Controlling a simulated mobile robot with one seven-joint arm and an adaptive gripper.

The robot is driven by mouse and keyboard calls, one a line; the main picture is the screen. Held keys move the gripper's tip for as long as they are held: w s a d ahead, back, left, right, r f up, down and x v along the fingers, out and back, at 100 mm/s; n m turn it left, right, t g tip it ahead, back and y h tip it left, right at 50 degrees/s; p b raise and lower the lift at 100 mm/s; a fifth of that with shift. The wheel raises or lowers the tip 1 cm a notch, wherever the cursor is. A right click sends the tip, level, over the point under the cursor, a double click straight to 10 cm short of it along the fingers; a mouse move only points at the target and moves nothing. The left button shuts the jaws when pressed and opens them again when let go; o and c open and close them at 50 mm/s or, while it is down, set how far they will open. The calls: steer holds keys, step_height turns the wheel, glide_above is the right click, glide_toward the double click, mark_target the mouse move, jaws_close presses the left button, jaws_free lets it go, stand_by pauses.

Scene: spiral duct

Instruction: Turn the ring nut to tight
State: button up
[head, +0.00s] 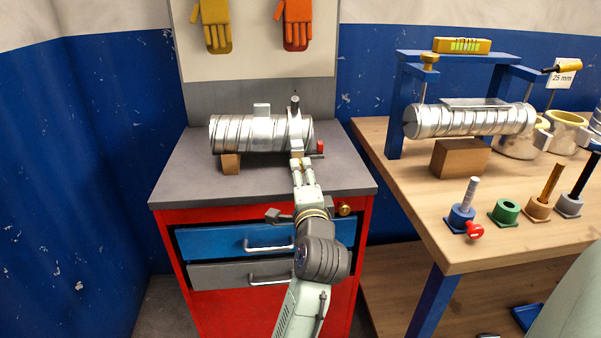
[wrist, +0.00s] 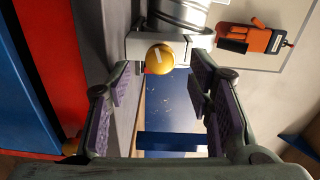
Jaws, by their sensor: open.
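A silver spiral duct (head: 240,134) lies on the grey top of the red cabinet, with a clamp (head: 296,128) around its right part. In the wrist view, a round brass-coloured nut (wrist: 159,59) with a white mark sits on the clamp's pale block (wrist: 196,45). It looks like the ring nut. My gripper (head: 300,163) is at the duct's near side, beneath the clamp in the head view. In the wrist view my gripper (wrist: 160,78) is open, a finger on each side of the nut, with gaps visible. The nut is mostly hidden in the head view.
A red piece (head: 320,147) sticks out right of the clamp. A wooden block (head: 231,163) supports the duct's left end. The grey top (head: 185,180) is clear at left. A wooden bench (head: 420,205) at right holds another duct (head: 465,121) and several small fittings.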

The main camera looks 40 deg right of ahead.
steer(key=v, duration=0.4)
steer(key=shift+s+a, duration=0.2)
steer(key=shift+s, duration=0.1)
